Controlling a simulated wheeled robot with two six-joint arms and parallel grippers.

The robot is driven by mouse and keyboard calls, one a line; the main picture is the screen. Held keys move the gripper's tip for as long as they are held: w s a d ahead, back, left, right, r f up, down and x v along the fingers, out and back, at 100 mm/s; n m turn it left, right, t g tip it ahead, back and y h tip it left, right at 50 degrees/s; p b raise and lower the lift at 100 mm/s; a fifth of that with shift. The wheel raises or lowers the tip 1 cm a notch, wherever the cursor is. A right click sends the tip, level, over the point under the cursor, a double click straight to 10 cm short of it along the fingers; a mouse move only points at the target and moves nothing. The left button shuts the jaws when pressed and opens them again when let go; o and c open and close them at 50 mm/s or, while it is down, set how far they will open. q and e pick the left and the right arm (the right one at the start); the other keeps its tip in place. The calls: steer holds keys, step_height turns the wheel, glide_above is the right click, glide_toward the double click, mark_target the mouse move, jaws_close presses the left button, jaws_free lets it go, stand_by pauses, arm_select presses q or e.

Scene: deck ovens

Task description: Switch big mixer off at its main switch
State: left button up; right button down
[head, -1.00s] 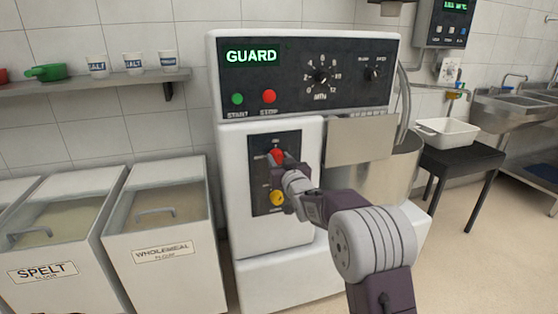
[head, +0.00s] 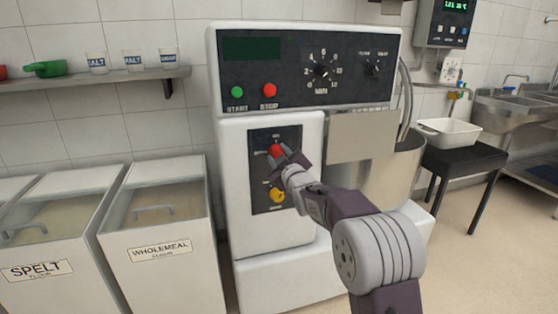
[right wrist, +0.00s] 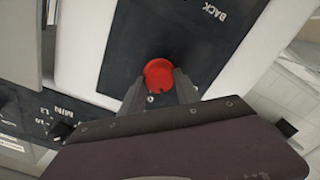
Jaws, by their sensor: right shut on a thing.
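The big mixer (head: 235,185) stands in the middle of the head view, white with a black upper panel. Its display (head: 251,48) is dark and shows no text. The red main switch knob (head: 276,150) sits on the black plate (head: 262,172) on the mixer's front; it also shows in the right wrist view (right wrist: 158,74). My right gripper (head: 283,156) is at the knob, its two fingers on either side of it and shut on it. The fingers hide part of the knob. My left gripper is out of view.
A yellow knob (head: 277,195) sits low on the same plate, close to my right gripper. A steel bowl (head: 400,170) and a grey panel (head: 362,137) are right of the plate. Flour bins (head: 160,250) stand at the left. A black table (head: 465,158) with a white tub is at the right.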

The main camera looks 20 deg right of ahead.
steer(key=shift+f+n+b, duration=0.2)
steer(key=shift+n+b, duration=3.3)
steer(key=shift+n, duration=1.6)
steer(key=c, duration=0.9)
jaws_free()
steer(key=shift+a, duration=0.1)
steer(key=s, duration=0.9)
steer(key=shift+d, duration=0.2)
